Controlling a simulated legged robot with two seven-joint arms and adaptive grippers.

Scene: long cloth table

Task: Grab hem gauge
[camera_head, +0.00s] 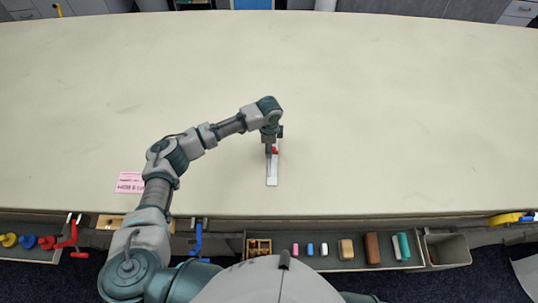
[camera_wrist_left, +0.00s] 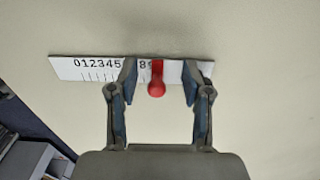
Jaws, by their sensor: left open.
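The hem gauge (camera_head: 272,173) is a white ruler-like strip with a red slider, lying flat on the cloth table. In the left wrist view the hem gauge (camera_wrist_left: 85,68) shows black numbers and tick marks, and its red slider knob (camera_wrist_left: 156,80) sits between my fingers. My left gripper (camera_head: 271,150) is over the far part of the gauge, around the red slider. In the left wrist view my left gripper (camera_wrist_left: 160,80) is open, with a finger on each side of the knob and a gap to both. My right gripper is not in view.
A pink label (camera_head: 130,183) lies on the table at the left. A tray (camera_head: 253,262) along the front edge holds chalks and blocks, with a grey bin (camera_head: 447,250) at its right. Clamps hang on the front edge. The tabletop is otherwise clear.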

